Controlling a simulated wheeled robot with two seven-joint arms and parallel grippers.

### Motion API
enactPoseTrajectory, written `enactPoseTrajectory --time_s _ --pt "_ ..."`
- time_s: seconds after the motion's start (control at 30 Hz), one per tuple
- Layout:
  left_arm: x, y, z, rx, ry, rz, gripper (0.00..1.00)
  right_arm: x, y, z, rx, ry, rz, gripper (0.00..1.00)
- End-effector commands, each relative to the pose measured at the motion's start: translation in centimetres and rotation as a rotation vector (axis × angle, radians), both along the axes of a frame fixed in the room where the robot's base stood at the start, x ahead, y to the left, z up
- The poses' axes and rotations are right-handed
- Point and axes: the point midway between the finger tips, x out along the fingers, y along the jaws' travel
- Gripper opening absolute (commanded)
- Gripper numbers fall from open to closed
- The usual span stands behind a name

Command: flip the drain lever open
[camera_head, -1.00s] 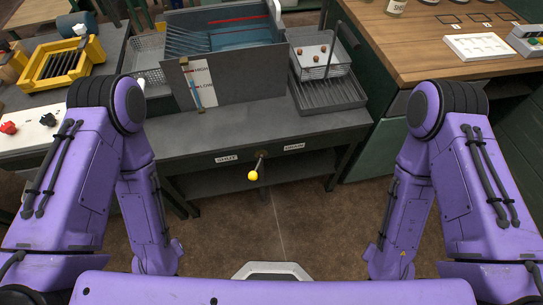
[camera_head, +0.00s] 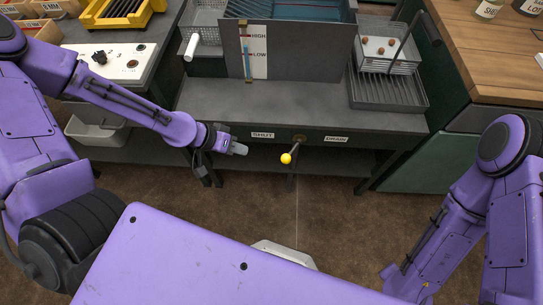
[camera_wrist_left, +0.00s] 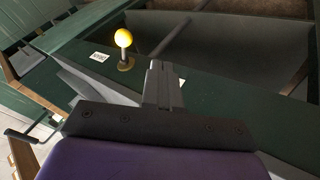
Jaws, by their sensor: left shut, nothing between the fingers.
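The drain lever has a yellow ball knob (camera_head: 286,158) on a short dark rod below its round pivot. The rod leans a little to the left, towards the SHUT label (camera_head: 262,135). The DRAIN label (camera_head: 336,139) is right of the pivot. My left gripper (camera_head: 240,149) is shut and empty, left of the knob and apart from it. In the left wrist view the shut fingers (camera_wrist_left: 165,88) point up the picture, with the yellow knob (camera_wrist_left: 123,37) beyond them to the left. My right arm hangs at the right; its gripper is out of the picture.
The grey bench (camera_head: 305,110) is just above the lever, carrying a tank with a HIGH/LOW gauge (camera_head: 253,52). A drainer tray (camera_head: 390,92) holds a basket at its right. Dark legs stand below the bench. The floor (camera_head: 290,212) in front is clear.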

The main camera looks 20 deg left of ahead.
Motion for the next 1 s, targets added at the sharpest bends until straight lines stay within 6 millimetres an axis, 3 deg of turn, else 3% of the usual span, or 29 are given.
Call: enactPoseTrajectory --time_s 0.1,0.47,0.63,1.0 --pt "1.3 0.6 1.0 0.021 -0.075 -0.091 0.00 0.0 0.0 -0.6 0.000 0.000 0.000 0.43" --pt "1.3 0.7 1.0 0.033 -0.082 -0.114 0.00 0.0 0.0 -0.6 0.000 0.000 0.000 0.43" --pt "1.9 -0.4 -1.1 0.036 -0.078 -0.117 0.00 0.0 0.0 -2.1 0.000 0.000 0.000 0.43" --pt "4.9 -4.8 -7.1 0.033 -0.079 -0.116 0.00 0.0 0.0 -4.8 0.000 0.000 0.000 0.43"
